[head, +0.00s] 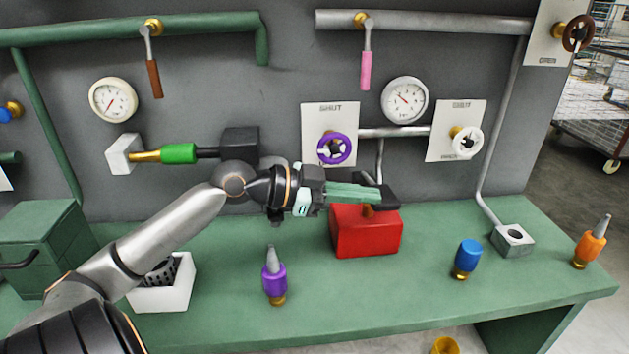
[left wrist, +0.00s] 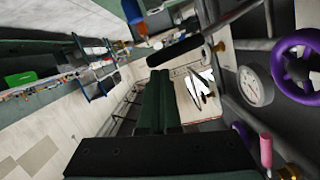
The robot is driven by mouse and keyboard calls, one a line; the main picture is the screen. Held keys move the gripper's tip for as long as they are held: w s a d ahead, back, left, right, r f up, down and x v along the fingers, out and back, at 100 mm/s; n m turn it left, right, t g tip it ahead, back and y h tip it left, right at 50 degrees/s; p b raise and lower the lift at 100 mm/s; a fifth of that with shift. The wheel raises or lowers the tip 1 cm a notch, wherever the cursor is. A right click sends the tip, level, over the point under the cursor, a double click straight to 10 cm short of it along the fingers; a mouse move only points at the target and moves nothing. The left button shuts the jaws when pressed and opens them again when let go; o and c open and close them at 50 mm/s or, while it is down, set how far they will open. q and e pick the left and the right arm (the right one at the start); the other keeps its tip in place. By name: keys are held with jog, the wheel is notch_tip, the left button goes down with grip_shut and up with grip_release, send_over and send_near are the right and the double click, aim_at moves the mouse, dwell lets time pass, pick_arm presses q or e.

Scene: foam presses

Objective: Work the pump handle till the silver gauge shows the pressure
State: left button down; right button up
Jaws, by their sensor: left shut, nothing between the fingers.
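The pump is a red box (head: 366,236) on the green bench, with a short brass stem and a black handle (head: 384,201) on top. The black handle also shows as a dark bar in the left wrist view (left wrist: 176,51), just beyond my fingertips. My left gripper (head: 378,194) is shut and empty, its green fingers lying level over the red box by the handle. I cannot tell whether they touch it. The silver-rimmed gauge (head: 405,100) is on the grey wall above the pump, and in the left wrist view (left wrist: 255,86). Its needle seems to point up and left.
A purple handwheel (head: 334,148) and a white handwheel (head: 466,142) stick out below the gauge. A cream gauge (head: 113,100) is at left.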

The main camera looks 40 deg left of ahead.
pick_arm(q)
jog(key=b+v, duration=0.1)
jog(key=v, duration=0.7)
jog(key=shift+a, duration=0.15)
pick_arm(e)
jog(key=shift+w+a, duration=0.65)
jog(key=shift+w, duration=0.1)
jog(key=shift+s+f, duration=0.1)
dwell(0.7)
